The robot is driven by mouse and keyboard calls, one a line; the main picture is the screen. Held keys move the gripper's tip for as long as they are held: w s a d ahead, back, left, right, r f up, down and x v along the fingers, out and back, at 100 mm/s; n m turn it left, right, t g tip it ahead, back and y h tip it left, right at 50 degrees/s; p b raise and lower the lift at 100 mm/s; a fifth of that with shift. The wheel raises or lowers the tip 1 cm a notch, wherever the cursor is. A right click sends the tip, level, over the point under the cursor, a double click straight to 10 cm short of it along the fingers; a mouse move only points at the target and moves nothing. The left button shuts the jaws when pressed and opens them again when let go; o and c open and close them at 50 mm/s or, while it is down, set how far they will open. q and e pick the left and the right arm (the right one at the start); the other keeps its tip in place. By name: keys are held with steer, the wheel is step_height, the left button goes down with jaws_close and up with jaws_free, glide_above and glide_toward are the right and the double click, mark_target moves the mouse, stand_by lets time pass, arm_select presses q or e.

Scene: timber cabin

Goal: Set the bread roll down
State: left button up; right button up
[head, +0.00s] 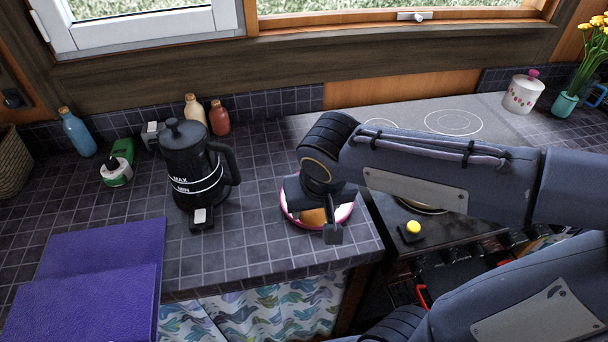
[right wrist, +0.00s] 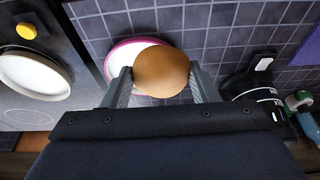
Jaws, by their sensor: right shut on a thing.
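The bread roll (right wrist: 161,71) is round and golden brown, held between the two fingers of my right gripper (head: 322,222). The gripper is shut on it from both sides. A white plate with a pink rim (head: 347,212) lies on the tiled counter beneath the gripper. In the right wrist view the roll covers the right part of the plate (right wrist: 113,62). In the head view my gripper hides most of the roll and part of the plate. I cannot tell whether the roll touches the plate. My left gripper is not in view.
A black kettle (head: 187,165) stands left of the plate, with bottles (head: 219,118) behind it. A purple folded cloth (head: 95,270) lies at the front left. The stove (head: 455,120) is to the right, with a yellow-topped item (head: 413,227) near its front. Counter between kettle and plate is clear.

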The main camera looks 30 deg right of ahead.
steer(key=w+d+f+p, duration=0.1)
steer(key=w+f, duration=0.2)
steer(key=w, duration=0.1)
steer(key=w+d+f+p, duration=0.1)
steer(key=w+d+f, duration=0.1)
steer(key=w+f, duration=0.1)
steer(key=w+d+f+p, duration=0.1)
steer(key=w+d+f, duration=0.1)
steer(key=w, duration=0.4)
steer(key=shift+f, duration=0.6)
steer(key=shift+w+f, duration=0.1)
steer(key=shift+f, duration=0.05)
steer(key=x, duration=0.3)
steer(key=shift+s+f, duration=0.3)
steer(key=shift+a+f+b, duration=0.1)
steer(key=shift+f+b, duration=0.1)
steer(key=shift+b, duration=0.2)
steer(key=o, duration=1)
steer(key=shift+r, duration=0.1)
steer(key=shift+c, duration=0.2)
steer(key=shift+o, duration=0.2)
